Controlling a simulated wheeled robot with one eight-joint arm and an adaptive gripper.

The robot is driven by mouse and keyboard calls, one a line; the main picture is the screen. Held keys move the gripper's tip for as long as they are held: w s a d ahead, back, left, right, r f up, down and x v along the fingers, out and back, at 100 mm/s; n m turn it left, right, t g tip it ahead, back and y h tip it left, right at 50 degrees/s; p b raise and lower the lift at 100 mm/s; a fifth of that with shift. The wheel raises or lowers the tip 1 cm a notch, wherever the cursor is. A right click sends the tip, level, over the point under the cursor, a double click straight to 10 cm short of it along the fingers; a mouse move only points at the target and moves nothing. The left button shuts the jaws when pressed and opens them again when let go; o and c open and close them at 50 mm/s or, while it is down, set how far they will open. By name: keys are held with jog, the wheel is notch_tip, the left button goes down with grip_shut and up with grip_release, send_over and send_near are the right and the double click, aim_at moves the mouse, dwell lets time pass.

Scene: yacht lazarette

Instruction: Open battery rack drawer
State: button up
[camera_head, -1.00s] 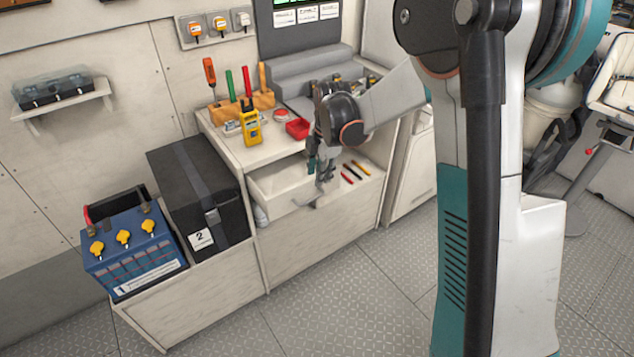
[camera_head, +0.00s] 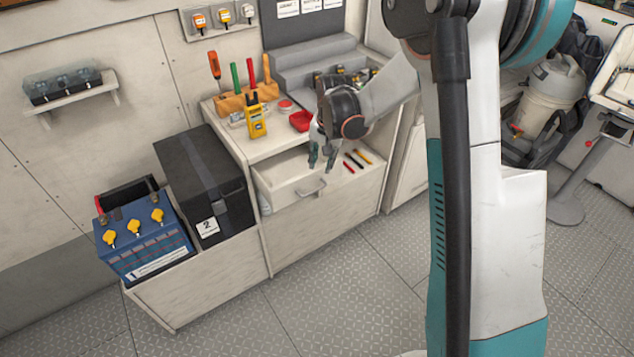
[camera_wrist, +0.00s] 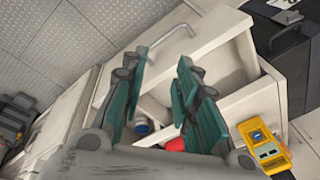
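The light wooden drawer (camera_head: 283,197) of the cabinet below the worktop stands pulled partly out. Its metal bar handle (camera_head: 311,189) is on the front panel. In the wrist view the drawer front (camera_wrist: 205,32) and the handle (camera_wrist: 170,42) are at the top, with the handle beyond the fingertips. My gripper (camera_head: 322,160) hangs just above the drawer's front edge, behind and above the handle. In the wrist view my gripper (camera_wrist: 165,58) has its two green fingers spread with nothing between the tips. It appears clear of the handle.
A blue battery (camera_head: 145,240) and a black box marked 2 (camera_head: 205,180) stand left of the drawer. The floor (camera_head: 335,285) before the drawer is clear.

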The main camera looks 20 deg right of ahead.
jog(key=f+m+b, duration=0.1)
jog(key=f+m, duration=0.1)
jog(key=f, duration=0.2)
jog(key=w+f+m+b, duration=0.1)
jog(key=f+m, duration=0.2)
jog(key=f, duration=0.1)
jog(key=w+f+m+b, duration=0.1)
jog(key=f+m, duration=0.1)
jog(key=f, duration=0.3)
jog(key=shift+w+a+f+m, duration=0.1)
jog(key=shift+w+a+m, duration=0.15)
jog(key=shift+a+m, duration=0.15)
grip_shut()
